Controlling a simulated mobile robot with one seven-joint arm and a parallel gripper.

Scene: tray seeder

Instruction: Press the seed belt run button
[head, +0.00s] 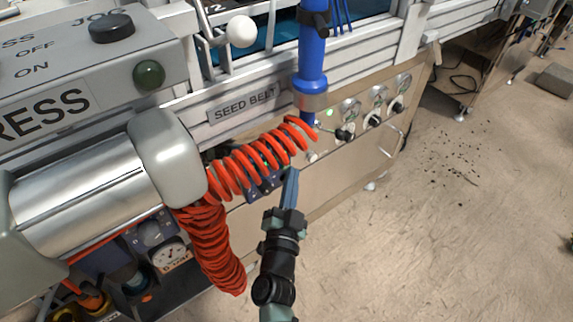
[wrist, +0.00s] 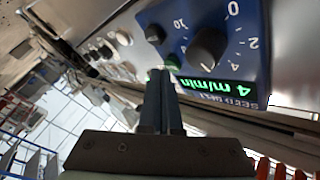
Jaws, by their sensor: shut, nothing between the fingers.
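My gripper (head: 291,172) is shut and empty, its fingers pointing up at the front panel under the "SEED BELT" label (head: 243,102). In the wrist view the closed fingertips (wrist: 160,74) are at the lower edge of the blue seed belt panel (wrist: 250,50), which appears upside down. A green button (wrist: 172,62) lies just beside the fingertips; I cannot tell whether they touch it. A black speed knob (wrist: 208,48) and a green "4 m/min" display (wrist: 210,87) are on the same panel. In the head view the orange coiled hose hides much of this panel (head: 262,186).
The orange coiled hose (head: 255,158) hangs close to the left of my gripper. A blue upright cylinder (head: 312,50) stands above it. Gauges (head: 378,96) and knobs line the panel to the right. A large metal cylinder (head: 88,205) is at left. The floor at right is open.

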